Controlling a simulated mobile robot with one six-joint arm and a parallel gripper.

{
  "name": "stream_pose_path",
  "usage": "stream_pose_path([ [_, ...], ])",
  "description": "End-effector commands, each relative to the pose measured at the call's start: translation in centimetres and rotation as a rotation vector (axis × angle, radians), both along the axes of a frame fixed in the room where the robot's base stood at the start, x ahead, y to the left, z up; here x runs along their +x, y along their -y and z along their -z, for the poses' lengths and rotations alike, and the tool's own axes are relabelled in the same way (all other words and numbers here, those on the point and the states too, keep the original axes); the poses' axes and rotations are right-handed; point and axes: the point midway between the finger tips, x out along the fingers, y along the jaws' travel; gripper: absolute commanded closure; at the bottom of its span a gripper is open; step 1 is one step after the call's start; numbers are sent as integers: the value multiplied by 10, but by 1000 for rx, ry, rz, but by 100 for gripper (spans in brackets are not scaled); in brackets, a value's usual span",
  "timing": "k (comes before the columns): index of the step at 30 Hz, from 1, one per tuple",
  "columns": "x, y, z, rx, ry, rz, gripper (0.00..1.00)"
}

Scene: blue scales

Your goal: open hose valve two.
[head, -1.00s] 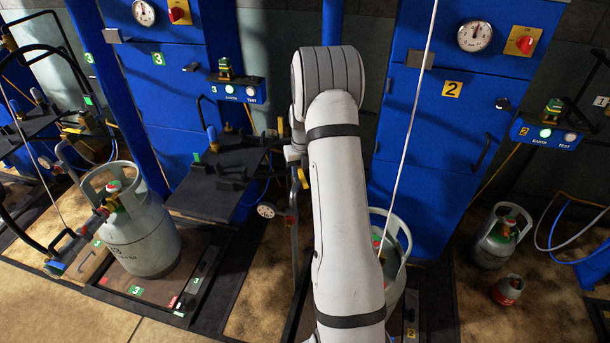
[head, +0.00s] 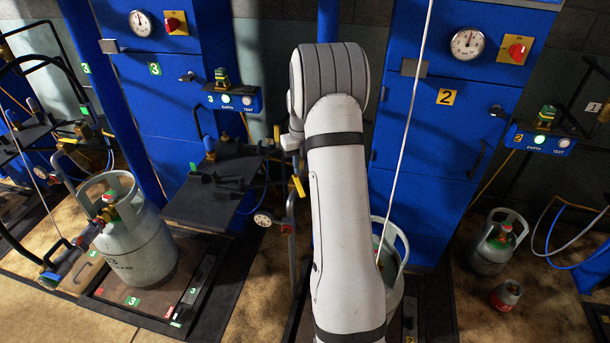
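The blue cabinet marked 2 (head: 390,130) stands right of centre, behind my arm. A yellow lever (head: 298,186) sits on an upright hose fitting just left of my arm; it looks like a hose valve, but I see no number on it. A small round gauge (head: 263,218) is beside that fitting. A grey gas cylinder (head: 393,275) stands at station 2, mostly hidden by my arm. My gripper is not visible; the arm's forearm and elbow fill the centre and hide what lies behind them.
A cylinder on scale 3 (head: 135,240) stands at left, with a black shelf (head: 215,190) behind it. A grey cylinder (head: 497,242) and a small one (head: 506,294) stand on the floor at right. A thin white cord (head: 410,120) hangs before cabinet 2.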

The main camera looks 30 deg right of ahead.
Motion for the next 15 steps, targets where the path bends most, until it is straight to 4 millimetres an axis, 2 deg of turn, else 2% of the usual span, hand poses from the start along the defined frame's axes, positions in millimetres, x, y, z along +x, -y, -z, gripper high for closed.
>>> stream_pose_path([
  [1, -1, 4, 0, 7, 1, -41, 86],
  [6, -4, 18, -2, 39, 9, -254, 99],
  [15, -9, 41, -5, 93, 49, -644, 100],
])
